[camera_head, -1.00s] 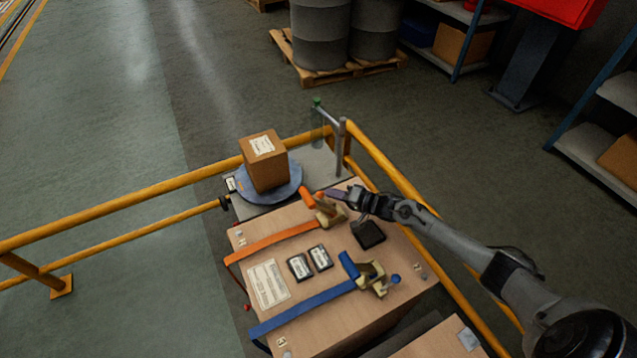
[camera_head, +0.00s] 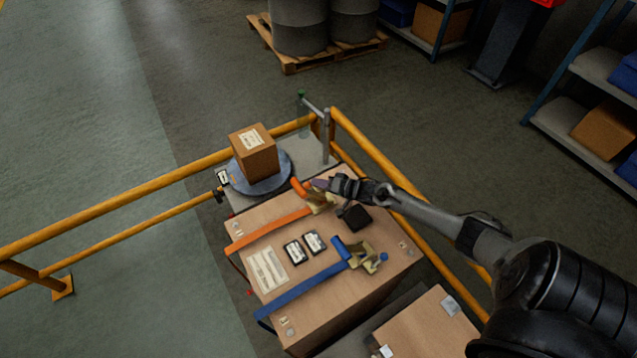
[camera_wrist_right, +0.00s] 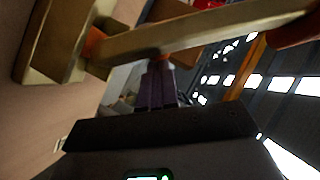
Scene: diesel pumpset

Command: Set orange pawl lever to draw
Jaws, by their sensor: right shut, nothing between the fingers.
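The orange pawl lever (camera_head: 299,187) sticks up from a brass ratchet body (camera_head: 321,204) at the far end of the orange strap (camera_head: 268,231). My right gripper (camera_head: 319,184) is shut and empty, close beside the lever on its right. In the right wrist view, the purple fingertips (camera_wrist_right: 158,82) are together just below the lever's brass bar (camera_wrist_right: 205,32); whether they touch it I cannot tell. The lever's orange grip (camera_wrist_right: 291,27) shows at the upper right. My left gripper is not in view.
A blue strap (camera_head: 305,291) with its own blue lever (camera_head: 341,248) and brass ratchet lies nearer. Two dark labelled blocks and a black block (camera_head: 355,217) sit on the crate top (camera_head: 250,252). A cardboard box (camera_head: 253,152) stands on a round plate behind. Yellow rails (camera_head: 380,160) border the crate.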

